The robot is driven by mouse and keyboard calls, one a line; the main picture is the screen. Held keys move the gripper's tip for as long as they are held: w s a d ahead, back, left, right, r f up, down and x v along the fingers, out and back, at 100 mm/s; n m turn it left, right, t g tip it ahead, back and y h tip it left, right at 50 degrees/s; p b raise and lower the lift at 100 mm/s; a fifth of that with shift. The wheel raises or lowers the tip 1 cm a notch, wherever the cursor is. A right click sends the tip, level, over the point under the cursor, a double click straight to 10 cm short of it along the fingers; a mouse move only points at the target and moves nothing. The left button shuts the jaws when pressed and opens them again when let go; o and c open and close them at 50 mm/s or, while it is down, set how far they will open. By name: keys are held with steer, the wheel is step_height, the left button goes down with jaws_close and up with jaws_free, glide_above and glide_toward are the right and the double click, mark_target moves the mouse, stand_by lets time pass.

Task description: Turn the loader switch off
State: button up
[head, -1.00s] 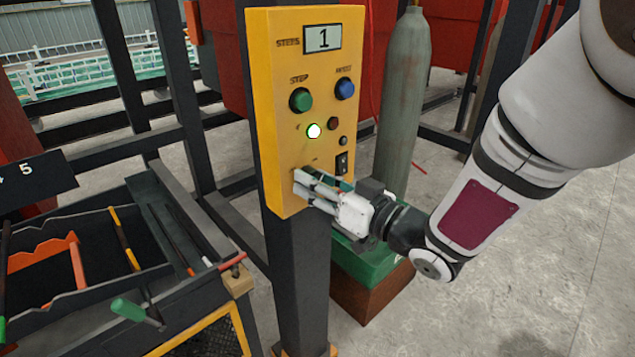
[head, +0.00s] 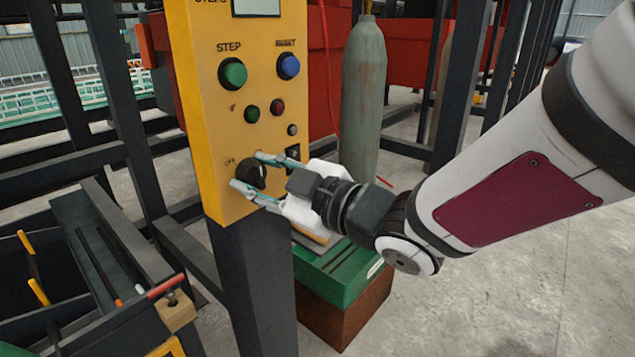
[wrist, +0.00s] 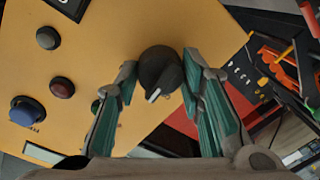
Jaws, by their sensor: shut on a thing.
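The loader switch, a black rotary knob (head: 250,174), sits low on the yellow control panel (head: 212,120). It also shows in the wrist view (wrist: 158,72), with a pale pointer mark slanting toward the lower left. My gripper (head: 247,170) is at the panel face, shut on the knob with one finger on each side. In the wrist view the gripper (wrist: 158,85) has its green-padded fingers flanking the knob. A small green lamp (head: 251,114) above the knob is dark. Small lettering beside the knob is hard to read.
The panel also carries a green STEP button (head: 232,73), a blue button (head: 288,66), a small red button (head: 278,105) and a black rocker (head: 292,153). A gas cylinder (head: 363,95) stands behind my wrist. A dark rack with rods (head: 95,255) is at lower left.

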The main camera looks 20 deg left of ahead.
steer(key=n+b, duration=0.4)
steer(key=b, duration=0.2)
steer(key=shift+f, duration=0.2)
steer(key=n+b, duration=0.3)
steer(key=b, duration=0.1)
steer(key=shift+r, duration=0.15)
steer(key=shift+s+n, duration=0.1)
steer(key=shift+n, duration=0.2)
steer(key=o, duration=1.2)
steer(key=shift+c, duration=0.2)
steer(key=shift+t+h, duration=0.3)
steer(key=shift+t, duration=0.1)
steer(key=v, duration=1.2)
